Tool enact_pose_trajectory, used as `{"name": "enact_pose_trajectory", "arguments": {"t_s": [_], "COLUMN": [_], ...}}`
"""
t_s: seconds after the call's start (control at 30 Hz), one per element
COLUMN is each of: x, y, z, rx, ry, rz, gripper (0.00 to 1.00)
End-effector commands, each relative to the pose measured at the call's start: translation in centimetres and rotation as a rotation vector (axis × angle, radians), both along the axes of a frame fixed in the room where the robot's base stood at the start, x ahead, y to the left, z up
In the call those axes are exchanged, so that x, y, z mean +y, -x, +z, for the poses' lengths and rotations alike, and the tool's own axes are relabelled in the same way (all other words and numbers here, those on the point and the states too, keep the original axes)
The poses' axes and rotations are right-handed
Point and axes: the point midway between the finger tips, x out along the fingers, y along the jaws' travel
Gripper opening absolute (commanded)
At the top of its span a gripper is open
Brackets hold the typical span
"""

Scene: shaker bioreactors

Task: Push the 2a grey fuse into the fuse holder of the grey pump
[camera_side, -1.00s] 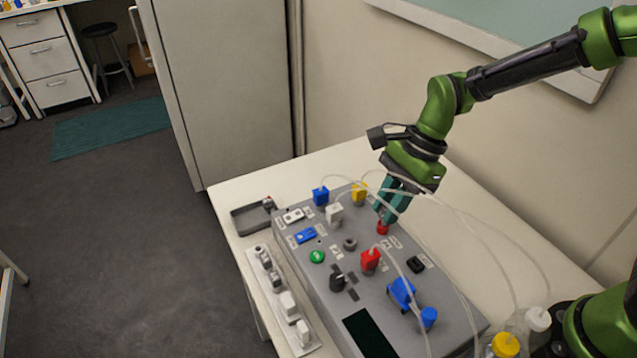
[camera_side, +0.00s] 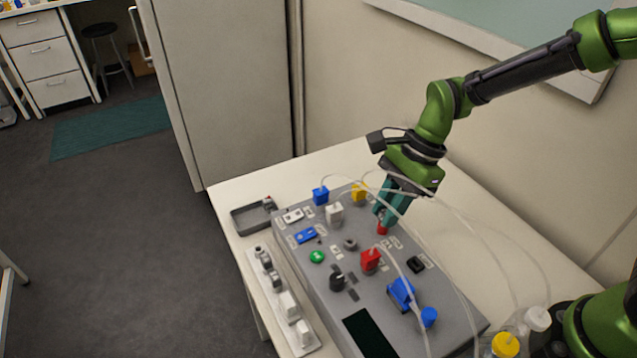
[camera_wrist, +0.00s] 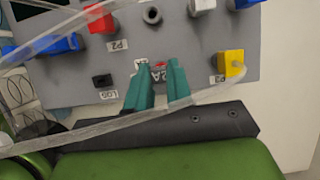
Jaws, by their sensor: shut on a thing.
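The grey pump (camera_side: 320,268) is a wide box with a sloped panel on the white table. My gripper (camera_side: 386,216), with teal fingers, reaches down to the panel's far right edge. A small red piece (camera_side: 382,228) shows right under the fingertips, at the panel. In the wrist view the two fingers of my gripper (camera_wrist: 160,88) stand a little apart, on either side of a light piece marked 2A (camera_wrist: 158,76), taken as the fuse. A bit of red shows just beyond it. The fingers hide much of the fuse and holder; how deep it sits cannot be told.
Blue, white, yellow and red connectors with clear tubes stand on the panel; the yellow one (camera_wrist: 232,64) is near my fingers. A tube crosses in front of them. A dark tray (camera_side: 240,222) and a white strip (camera_side: 312,345) with parts lie to the left. Bottles stand front right.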

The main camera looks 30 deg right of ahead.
Motion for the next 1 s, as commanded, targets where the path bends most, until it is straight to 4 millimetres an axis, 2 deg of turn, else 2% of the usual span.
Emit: {"name": "enact_pose_trajectory", "arguments": {"t_s": [1.0], "x": [-0.02], "y": [0.03], "z": [-0.77], "rx": [0.002], "ry": [0.001], "rz": [0.001], "gripper": [0.00]}}
